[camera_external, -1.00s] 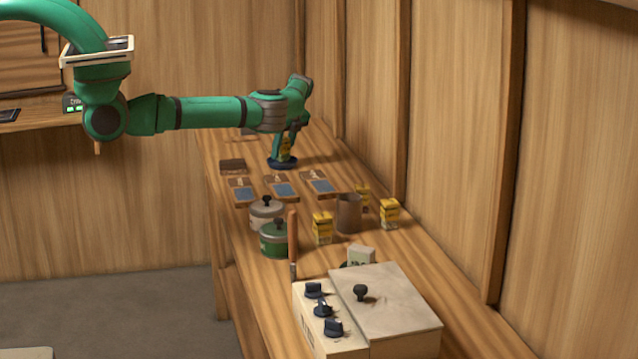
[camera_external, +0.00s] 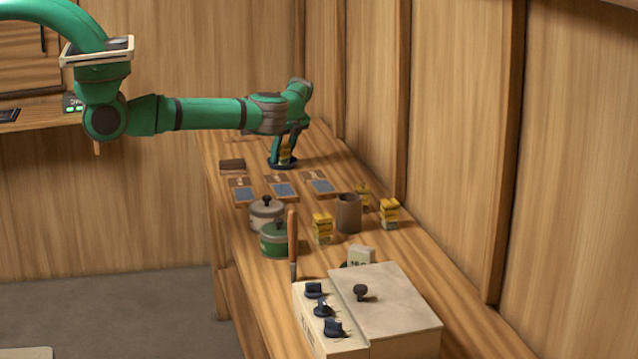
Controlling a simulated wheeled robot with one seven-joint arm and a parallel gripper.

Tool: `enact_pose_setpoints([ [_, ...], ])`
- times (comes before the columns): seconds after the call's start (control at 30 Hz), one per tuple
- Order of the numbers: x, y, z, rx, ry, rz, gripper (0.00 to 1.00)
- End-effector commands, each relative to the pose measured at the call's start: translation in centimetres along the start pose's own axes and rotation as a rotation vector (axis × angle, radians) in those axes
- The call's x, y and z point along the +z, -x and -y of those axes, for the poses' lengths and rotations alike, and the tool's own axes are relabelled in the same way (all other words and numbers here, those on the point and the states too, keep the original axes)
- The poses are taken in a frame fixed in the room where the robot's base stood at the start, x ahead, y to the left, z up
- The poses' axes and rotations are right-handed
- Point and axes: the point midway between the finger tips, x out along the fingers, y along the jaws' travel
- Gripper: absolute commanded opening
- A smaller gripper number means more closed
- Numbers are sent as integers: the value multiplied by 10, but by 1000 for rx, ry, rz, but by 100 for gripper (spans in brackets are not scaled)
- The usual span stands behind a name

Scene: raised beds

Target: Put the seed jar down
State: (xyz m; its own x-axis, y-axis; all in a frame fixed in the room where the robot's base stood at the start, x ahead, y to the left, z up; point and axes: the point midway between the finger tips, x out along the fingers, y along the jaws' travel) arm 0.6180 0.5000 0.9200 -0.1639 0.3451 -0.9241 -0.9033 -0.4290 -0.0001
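My gripper (camera_external: 284,153) points down over the far part of the workbench.
On the workbench (camera_external: 250,285), several seed trays (camera_external: 282,190), a white lidded pot (camera_external: 266,214), a green lidded pot (camera_external: 275,243), a brown cup (camera_external: 348,214) and yellow boxes (camera_external: 322,229) stand nearer the camera. A box with knobs (camera_external: 385,300) fills the front. The wall bounds the right.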

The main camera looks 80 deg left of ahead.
Motion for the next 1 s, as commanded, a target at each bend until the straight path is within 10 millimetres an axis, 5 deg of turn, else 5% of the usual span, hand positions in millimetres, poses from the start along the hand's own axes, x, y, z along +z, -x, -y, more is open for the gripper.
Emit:
enact_pose_setpoints([
  [0.6,-1,106,1,-2,0,-1,39],
  [1.0,0,119,0,0,0,0,39],
])
